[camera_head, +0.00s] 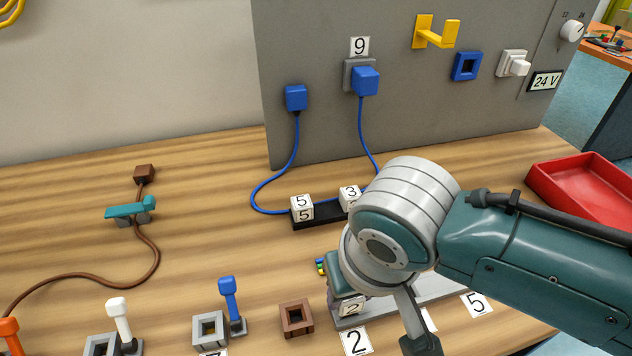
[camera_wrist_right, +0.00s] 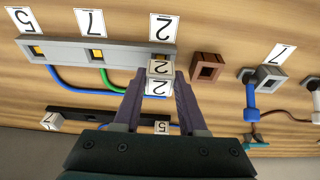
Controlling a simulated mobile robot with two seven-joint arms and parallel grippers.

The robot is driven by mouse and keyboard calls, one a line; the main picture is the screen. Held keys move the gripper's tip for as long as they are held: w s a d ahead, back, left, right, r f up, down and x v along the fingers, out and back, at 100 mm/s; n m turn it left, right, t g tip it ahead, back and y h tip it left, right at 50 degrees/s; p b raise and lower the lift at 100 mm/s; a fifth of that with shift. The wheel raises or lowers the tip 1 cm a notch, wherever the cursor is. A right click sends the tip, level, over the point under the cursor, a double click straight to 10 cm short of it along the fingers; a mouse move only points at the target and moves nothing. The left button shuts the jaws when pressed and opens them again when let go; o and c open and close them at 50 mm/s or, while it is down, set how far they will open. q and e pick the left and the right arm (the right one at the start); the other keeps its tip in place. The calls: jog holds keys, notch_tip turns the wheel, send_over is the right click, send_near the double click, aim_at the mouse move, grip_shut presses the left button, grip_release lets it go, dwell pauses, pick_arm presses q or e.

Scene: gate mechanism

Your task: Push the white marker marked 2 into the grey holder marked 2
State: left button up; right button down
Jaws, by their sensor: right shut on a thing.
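The white marker marked 2 (camera_wrist_right: 157,88) is a small cube held between the two fingers of my right gripper (camera_wrist_right: 159,76). In the head view the marker (camera_head: 349,306) shows below the gripper, partly covered. The grey holder marked 2 is one end of a long grey rail (camera_wrist_right: 118,58), beside a white card with a 2 (camera_wrist_right: 163,28). My right wrist covers much of the rail in the head view. My left gripper is not in view.
A brown square socket (camera_head: 297,318) stands just left of the rail. A blue-topped lever (camera_head: 229,300) and grey socket are further left. A black rail (camera_head: 325,214) with white cubes and blue cables lies behind. A red tray (camera_head: 590,190) is at the right.

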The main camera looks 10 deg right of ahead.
jog(key=shift+s+b+x, duration=0.2)
jog(key=shift+b+x, duration=0.45)
jog(key=shift+x, duration=0.2)
dwell(0.6)
jog(key=shift+f, duration=0.25)
dwell(0.4)
jog(key=shift+c, duration=1.8)
grip_release()
jog(key=shift+r, duration=0.1)
